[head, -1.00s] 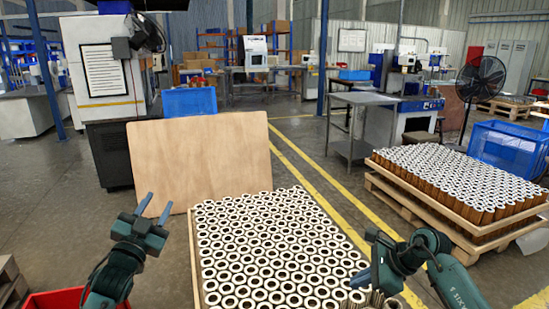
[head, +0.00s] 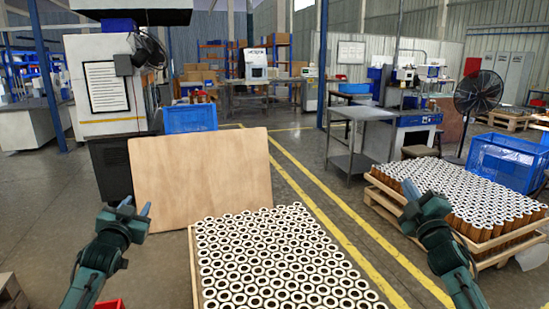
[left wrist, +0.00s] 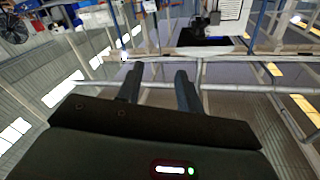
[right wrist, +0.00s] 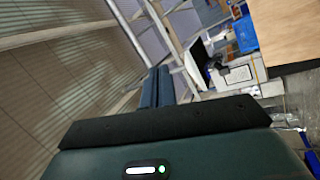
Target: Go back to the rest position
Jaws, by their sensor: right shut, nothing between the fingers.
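My left gripper (head: 136,206) is raised at the left, in front of the leaning wooden board. In the left wrist view its two fingers (left wrist: 158,88) stand apart with nothing between them. My right gripper (head: 412,190) is raised at the right, in front of the right-hand pallet of cartridges. In the right wrist view its fingers (right wrist: 157,88) are together and hold nothing. Both grippers are clear of the cartridges. Many filter cartridges (head: 280,262), white-topped rings, stand packed in the crate between my arms.
A wooden board (head: 205,175) leans upright behind the crate. A second pallet of cartridges (head: 460,195) stands at the right, by a blue crate (head: 508,160). A red bin (head: 110,304) shows at the lower left. Open floor with yellow lines (head: 330,205) lies between the pallets.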

